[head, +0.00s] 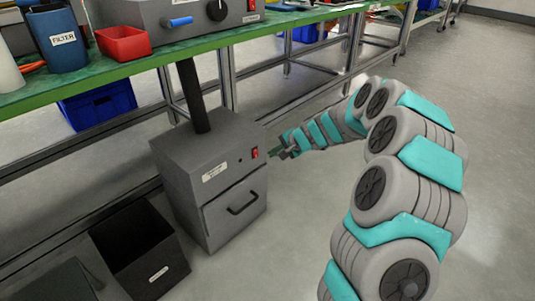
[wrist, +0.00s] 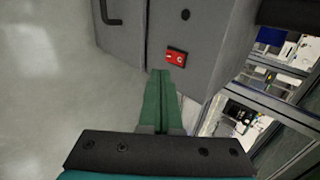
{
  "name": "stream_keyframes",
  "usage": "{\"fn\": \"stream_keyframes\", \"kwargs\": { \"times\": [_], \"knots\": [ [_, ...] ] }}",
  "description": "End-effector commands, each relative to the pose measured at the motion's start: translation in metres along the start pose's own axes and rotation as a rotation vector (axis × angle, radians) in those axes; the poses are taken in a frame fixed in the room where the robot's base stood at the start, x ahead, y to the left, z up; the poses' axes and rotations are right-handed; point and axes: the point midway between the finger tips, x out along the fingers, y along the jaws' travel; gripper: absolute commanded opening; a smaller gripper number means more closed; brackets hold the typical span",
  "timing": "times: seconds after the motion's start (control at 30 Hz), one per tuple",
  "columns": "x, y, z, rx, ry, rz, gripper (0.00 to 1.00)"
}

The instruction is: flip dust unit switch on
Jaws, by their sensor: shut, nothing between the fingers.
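The dust unit (head: 215,165) is a dark grey box on the floor beside the bench, with a black hose rising from its top. Its red switch (head: 254,153) is on the upper right of its front, and the switch also shows in the wrist view (wrist: 176,57). My gripper (head: 284,152) is shut and empty just to the right of the switch. In the wrist view its green fingers (wrist: 163,74) are together, with tips just below the switch. I cannot tell if they touch the panel. The switch position is too small to tell.
A black open bin (head: 135,248) stands on the floor left of the unit. The green bench (head: 190,52) above holds a red tray (head: 123,43), a blue filter container (head: 57,40) and a grey device (head: 170,15). The floor to the right is clear.

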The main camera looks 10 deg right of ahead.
Motion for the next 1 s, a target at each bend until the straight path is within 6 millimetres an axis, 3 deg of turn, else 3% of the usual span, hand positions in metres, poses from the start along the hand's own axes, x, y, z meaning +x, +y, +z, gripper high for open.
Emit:
{"fn": "stream_keyframes", "kwargs": {
  "times": [0.03, 0.2, 0.4, 0.87, 1.0],
  "knots": [
    [-0.014, -0.002, -0.001, 0.000, 0.002, -0.001, 0.00],
    [-0.046, -0.002, -0.001, -0.001, 0.004, 0.000, 0.00],
    [-0.067, -0.003, -0.001, -0.002, 0.003, 0.000, 0.00],
    [-0.071, -0.002, 0.000, 0.004, -0.001, 0.000, 0.00],
    [-0.063, 0.014, 0.004, 0.100, -0.044, -0.015, 0.00]
  ]
}}
